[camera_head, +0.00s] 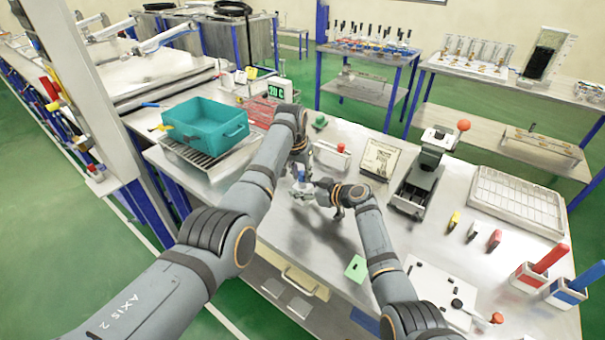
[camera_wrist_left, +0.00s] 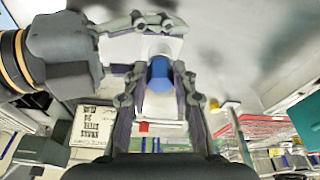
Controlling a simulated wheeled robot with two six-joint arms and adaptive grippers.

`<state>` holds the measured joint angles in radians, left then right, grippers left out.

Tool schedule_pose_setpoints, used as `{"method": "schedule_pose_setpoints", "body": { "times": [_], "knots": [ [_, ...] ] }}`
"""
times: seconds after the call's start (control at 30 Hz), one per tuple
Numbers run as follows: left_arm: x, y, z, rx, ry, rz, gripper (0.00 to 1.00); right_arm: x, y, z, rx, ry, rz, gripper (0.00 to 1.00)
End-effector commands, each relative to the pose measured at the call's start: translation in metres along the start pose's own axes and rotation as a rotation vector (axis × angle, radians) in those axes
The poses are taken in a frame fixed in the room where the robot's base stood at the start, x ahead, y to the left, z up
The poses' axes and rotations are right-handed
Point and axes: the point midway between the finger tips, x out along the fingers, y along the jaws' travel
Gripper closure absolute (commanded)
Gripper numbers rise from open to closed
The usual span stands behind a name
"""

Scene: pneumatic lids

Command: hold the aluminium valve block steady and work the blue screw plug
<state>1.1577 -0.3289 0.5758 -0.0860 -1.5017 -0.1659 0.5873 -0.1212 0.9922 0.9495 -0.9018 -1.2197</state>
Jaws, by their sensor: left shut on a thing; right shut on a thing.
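The aluminium valve block (camera_head: 303,188) is a small pale grey block above the middle of the bench; its face (camera_wrist_left: 166,46) shows behind the plug in the left wrist view. The blue screw plug (camera_wrist_left: 160,76) sits at the block, and a bit of it shows in the head view (camera_head: 301,175). My left gripper (camera_head: 299,172) reaches in from above with its fingers shut on either side of the plug. My right gripper (camera_head: 318,190) comes from the right and is shut on the block. The fingers partly hide block and plug, so the plug's seating cannot be told.
A teal crate (camera_head: 206,127) stands on a rack at the left. A lever press (camera_head: 425,175) and a white tray (camera_head: 515,200) stand to the right. A printed card (camera_head: 380,158) lies behind my right gripper. A green square (camera_head: 356,268) lies near the front edge.

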Motion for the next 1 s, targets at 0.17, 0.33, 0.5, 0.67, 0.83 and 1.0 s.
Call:
{"method": "schedule_pose_setpoints", "body": {
  "times": [0.17,0.33,0.5,0.67,0.83,1.0],
  "knots": [
    [-0.0004,-0.0010,-0.0002,0.062,0.001,0.014,1.00,0.0001,-0.0003,-0.0001,0.000,0.000,-0.001,1.00],
    [-0.0004,-0.0012,-0.0002,0.066,0.001,0.015,1.00,0.0001,-0.0003,0.0000,0.000,0.000,-0.001,1.00],
    [-0.0007,-0.0042,-0.0005,0.280,-0.002,0.070,1.00,0.0001,-0.0003,-0.0001,0.000,0.000,-0.001,1.00],
    [0.0000,-0.0045,-0.0005,0.396,-0.002,0.101,1.00,0.0001,-0.0003,0.0000,0.000,0.000,-0.001,1.00],
    [0.0003,-0.0042,-0.0005,0.399,-0.001,0.101,1.00,0.0001,-0.0002,0.0001,0.000,0.000,-0.001,1.00],
    [0.0003,-0.0040,-0.0005,0.397,-0.001,0.101,0.53,0.0000,-0.0002,0.0002,0.000,0.000,0.000,1.00]
  ]
}}
